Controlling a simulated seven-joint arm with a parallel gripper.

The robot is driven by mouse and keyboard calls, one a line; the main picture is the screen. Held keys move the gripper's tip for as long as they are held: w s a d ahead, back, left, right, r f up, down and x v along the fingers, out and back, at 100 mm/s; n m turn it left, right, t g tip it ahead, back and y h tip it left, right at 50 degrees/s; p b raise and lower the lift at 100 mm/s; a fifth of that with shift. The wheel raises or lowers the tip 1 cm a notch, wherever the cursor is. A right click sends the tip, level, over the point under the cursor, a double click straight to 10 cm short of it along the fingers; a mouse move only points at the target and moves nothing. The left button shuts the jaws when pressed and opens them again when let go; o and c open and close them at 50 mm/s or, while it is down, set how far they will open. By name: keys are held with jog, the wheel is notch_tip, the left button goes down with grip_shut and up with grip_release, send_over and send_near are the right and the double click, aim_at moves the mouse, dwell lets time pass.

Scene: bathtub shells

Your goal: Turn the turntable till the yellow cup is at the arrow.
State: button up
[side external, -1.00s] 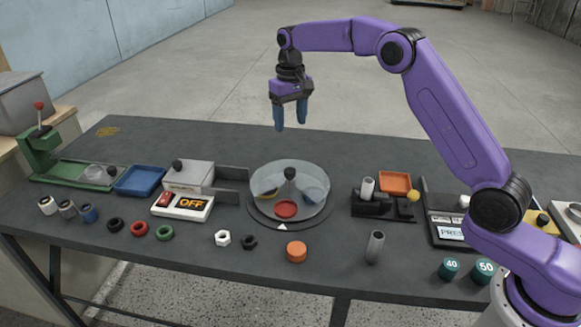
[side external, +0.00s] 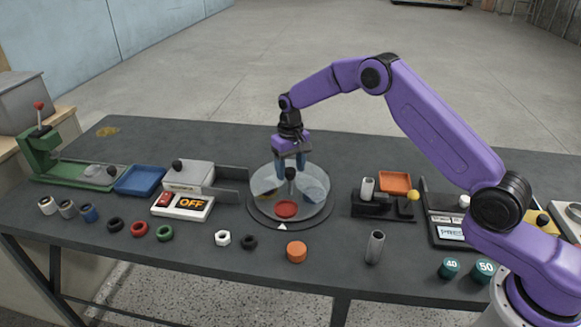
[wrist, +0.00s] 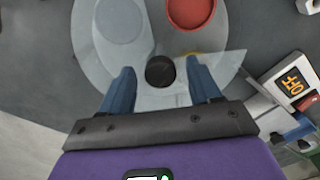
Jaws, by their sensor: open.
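The round turntable (side external: 322,211) has a clear upright partition and a black knob (side external: 291,175) at its centre. The red cup (side external: 286,209) is at the front, beside the white arrow (side external: 282,227). The yellow cup (side external: 265,195) is at the left, partly hidden behind the clear wall; only a yellow sliver (wrist: 193,54) shows in the wrist view. The pale blue cup (side external: 314,191) is at the right. My gripper (side external: 292,165) is open, pointing down, with a finger on either side of the knob. Contact cannot be told.
A grey box with an OFF panel (side external: 181,206) and a dark rail (side external: 232,189) stand close on the left. A black stand (side external: 382,206) is on the right. The table behind is clear.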

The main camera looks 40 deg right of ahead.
jog(key=shift+f, duration=0.1)
grip_shut()
jog(key=shift+n, duration=2.2)
jog(key=shift+w+n, duration=0.1)
jog(key=shift+n, duration=4.4)
jog(key=shift+w+n, duration=0.1)
jog(key=shift+n, duration=2.2)
